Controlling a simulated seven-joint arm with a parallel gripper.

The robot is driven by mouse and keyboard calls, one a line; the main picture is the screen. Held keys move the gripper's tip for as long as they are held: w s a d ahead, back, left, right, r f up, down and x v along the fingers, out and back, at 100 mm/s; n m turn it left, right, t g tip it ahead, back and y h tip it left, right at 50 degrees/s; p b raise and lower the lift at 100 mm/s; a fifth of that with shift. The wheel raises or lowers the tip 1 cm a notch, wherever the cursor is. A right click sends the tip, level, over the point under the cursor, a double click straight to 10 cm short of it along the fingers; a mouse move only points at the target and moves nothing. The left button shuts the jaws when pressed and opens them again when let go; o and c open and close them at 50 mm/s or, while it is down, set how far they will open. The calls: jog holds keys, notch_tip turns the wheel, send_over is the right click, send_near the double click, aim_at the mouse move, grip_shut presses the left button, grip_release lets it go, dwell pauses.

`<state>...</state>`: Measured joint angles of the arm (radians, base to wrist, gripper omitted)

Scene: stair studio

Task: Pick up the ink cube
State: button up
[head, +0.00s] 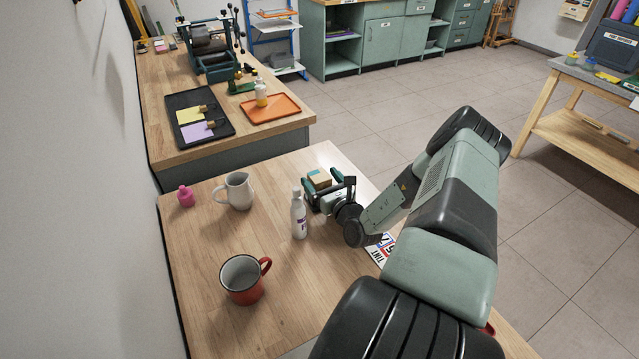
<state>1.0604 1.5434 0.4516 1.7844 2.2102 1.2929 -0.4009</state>
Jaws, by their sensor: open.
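A small tan cube with a teal patch on top (318,177), which looks like the ink cube, sits near the far right edge of the wooden table in the head view. My gripper (328,184) is low over the table at the cube, with its jaws open. One finger shows on the left side of the cube and the other to its right. The lower part of the cube is hidden by the gripper. I cannot tell whether either finger touches it.
A white bottle (299,215) stands close to the left of my gripper. A white pitcher (239,191), a pink bottle (186,196) and a red mug (243,279) stand farther left. A printed sheet (381,250) lies partly under my arm. The table's middle is clear.

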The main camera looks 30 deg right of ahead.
aim_at(315, 172)
jog(key=w, duration=0.3)
jog(key=shift+w, duration=0.15)
jog(key=c, duration=1.2)
notch_tip(315, 172, up, 8)
jog(key=shift+s+r, duration=0.8)
jog(key=shift+r, duration=0.1)
jog(key=shift+s+f, duration=0.25)
jog(key=shift+s, duration=0.5)
notch_tip(315, 172, down, 4)
jog(key=shift+f, duration=2.55)
